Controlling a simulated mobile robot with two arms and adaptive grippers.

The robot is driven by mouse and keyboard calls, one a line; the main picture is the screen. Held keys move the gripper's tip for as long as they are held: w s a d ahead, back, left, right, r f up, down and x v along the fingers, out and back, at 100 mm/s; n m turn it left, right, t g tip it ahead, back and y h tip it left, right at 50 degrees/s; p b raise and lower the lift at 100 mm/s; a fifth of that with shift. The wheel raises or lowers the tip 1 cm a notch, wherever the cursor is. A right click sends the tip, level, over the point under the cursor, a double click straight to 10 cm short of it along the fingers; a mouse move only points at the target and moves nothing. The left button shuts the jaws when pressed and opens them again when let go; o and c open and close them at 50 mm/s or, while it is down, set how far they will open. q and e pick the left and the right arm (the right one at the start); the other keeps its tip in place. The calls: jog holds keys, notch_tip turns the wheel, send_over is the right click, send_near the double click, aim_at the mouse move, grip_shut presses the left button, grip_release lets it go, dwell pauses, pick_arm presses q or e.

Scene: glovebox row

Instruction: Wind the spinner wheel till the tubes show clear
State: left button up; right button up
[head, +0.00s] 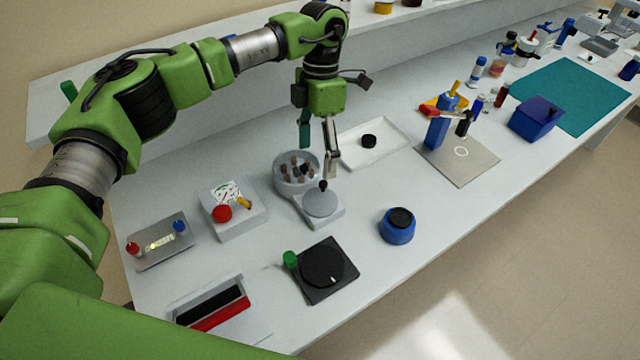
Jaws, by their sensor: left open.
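The spinner is a grey unit with a round tub (281,186) holding several tubes (298,170) that look dark and brownish. Joined at its front is a flat grey wheel (320,204) on a pale base, with a small dark knob (323,185) standing at the wheel's back edge. My left gripper (330,173) points down just above and beside the knob, fingers open. I cannot tell whether a finger touches the knob. My right gripper is out of view.
A white tray (388,155) with a black cap lies behind right. A box with a red button (222,213) stands left, a black turntable (325,268) in front, and a blue round jar (398,227) front right. The bench between the wheel and jar is clear.

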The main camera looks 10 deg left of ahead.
aim_at(320, 201)
pick_arm(q)
jog(key=f+m+t+p, duration=0.1)
jog(key=f+m+p, duration=0.1)
jog(key=f+m, duration=0.1)
jog(key=s+d+f+m+p, duration=0.1)
jog(key=f+m+p, duration=0.1)
jog(key=m, duration=0.3)
jog(key=s+f+m+t+p, duration=0.1)
jog(key=f+m+p, duration=0.1)
jog(key=f+m, duration=0.2)
jog(key=shift+s+d+f+t+p, duration=0.15)
jog(key=shift+s+f+t+p, duration=0.15)
jog(key=shift+f+p, duration=0.15)
jog(key=shift+f, duration=0.6)
jog(key=c, duration=1.1)
